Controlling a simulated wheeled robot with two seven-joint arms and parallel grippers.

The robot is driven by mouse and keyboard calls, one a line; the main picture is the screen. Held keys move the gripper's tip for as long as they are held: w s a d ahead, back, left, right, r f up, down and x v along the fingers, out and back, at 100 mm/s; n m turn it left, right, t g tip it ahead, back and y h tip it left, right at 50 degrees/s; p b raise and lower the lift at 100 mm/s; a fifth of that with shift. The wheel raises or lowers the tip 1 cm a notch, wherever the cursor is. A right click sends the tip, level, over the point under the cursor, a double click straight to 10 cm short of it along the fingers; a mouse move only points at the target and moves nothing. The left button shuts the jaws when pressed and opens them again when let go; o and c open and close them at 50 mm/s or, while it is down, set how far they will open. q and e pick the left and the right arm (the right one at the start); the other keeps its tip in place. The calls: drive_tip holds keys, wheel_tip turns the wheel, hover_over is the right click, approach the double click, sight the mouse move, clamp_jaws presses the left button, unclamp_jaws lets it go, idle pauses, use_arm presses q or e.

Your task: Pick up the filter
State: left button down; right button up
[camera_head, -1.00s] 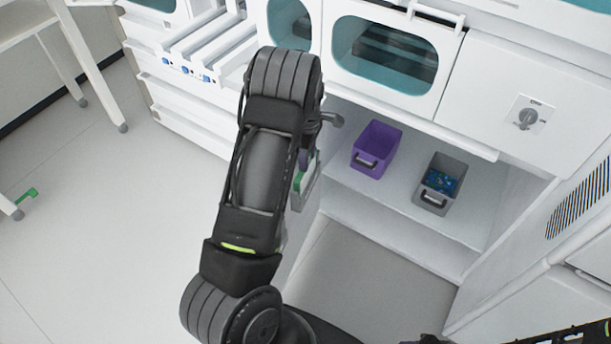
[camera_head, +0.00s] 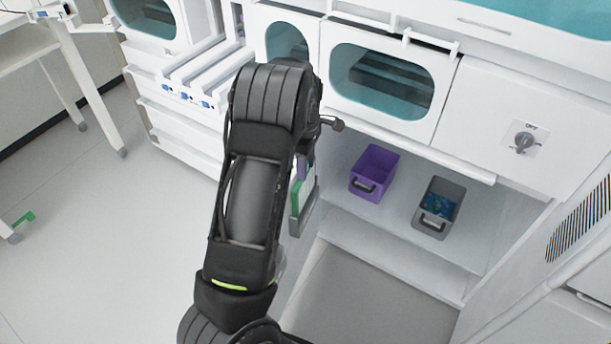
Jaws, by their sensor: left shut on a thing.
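My left arm comes up from the bottom and hides much of its own gripper (camera_head: 306,167), which shows only as a small dark part beside the arm. The left gripper is shut on a flat green and white piece with a grey edge, which looks like the filter (camera_head: 302,197). The piece hangs on the right side of the arm, in front of the open cabinet, and its left part is hidden. My right gripper is out of view.
A purple bin (camera_head: 373,172) and a grey bin (camera_head: 437,207) with blue things inside stand on the white shelf (camera_head: 390,235). Windowed cabinet doors (camera_head: 445,75) are above. White drawers (camera_head: 185,130) stand left; open floor (camera_head: 100,240) lies further left.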

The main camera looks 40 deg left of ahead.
use_arm(q)
wheel_tip(320, 180, up, 21)
drive_tip(key=shift+f+p, duration=0.15)
drive_tip(key=shift+p, duration=0.3)
idle(0.5)
drive_tip(key=shift+r+p, duration=0.25)
drive_tip(key=shift+p, duration=0.25)
